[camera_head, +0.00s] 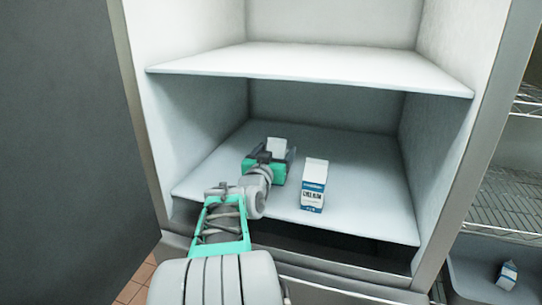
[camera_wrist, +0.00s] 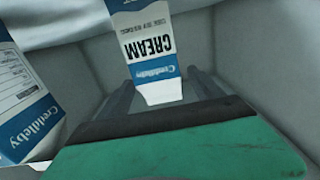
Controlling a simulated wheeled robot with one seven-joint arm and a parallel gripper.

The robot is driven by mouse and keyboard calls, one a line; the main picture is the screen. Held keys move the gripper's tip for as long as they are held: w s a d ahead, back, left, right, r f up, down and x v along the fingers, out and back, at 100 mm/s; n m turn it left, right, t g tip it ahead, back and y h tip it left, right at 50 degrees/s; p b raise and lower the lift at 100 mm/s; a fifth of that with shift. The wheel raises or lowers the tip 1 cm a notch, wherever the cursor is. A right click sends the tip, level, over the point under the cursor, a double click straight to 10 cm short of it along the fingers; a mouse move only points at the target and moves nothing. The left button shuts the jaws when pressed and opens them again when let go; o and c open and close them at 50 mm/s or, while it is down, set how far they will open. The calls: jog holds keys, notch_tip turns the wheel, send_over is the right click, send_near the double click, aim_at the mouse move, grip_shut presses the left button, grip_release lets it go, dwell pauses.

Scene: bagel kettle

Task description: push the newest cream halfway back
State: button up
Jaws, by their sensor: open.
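A white and blue cream carton (camera_head: 277,147) stands on the lower fridge shelf (camera_head: 345,222), partly hidden by my gripper (camera_head: 272,157). In the wrist view this carton (camera_wrist: 142,45) appears upside down, with "CREAM" readable, at the far end of the open fingers (camera_wrist: 158,88). I cannot tell whether they touch it. A second cream carton (camera_head: 313,186) stands upright nearer the shelf front, to the right of my gripper. It also shows in the wrist view (camera_wrist: 27,100) at the left. The dates are too small to read, so I cannot tell which is newest.
An upper shelf (camera_head: 310,66) spans above my arm. The fridge side walls and a dark door panel (camera_head: 65,120) flank the opening. The lower shelf's right side is clear. Another carton (camera_head: 507,275) lies in a grey bin (camera_head: 470,262) at the lower right.

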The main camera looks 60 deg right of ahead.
jog(key=shift+w+d, duration=0.15)
jog(key=shift+d, duration=0.65)
jog(key=shift+c, duration=0.3)
grip_shut()
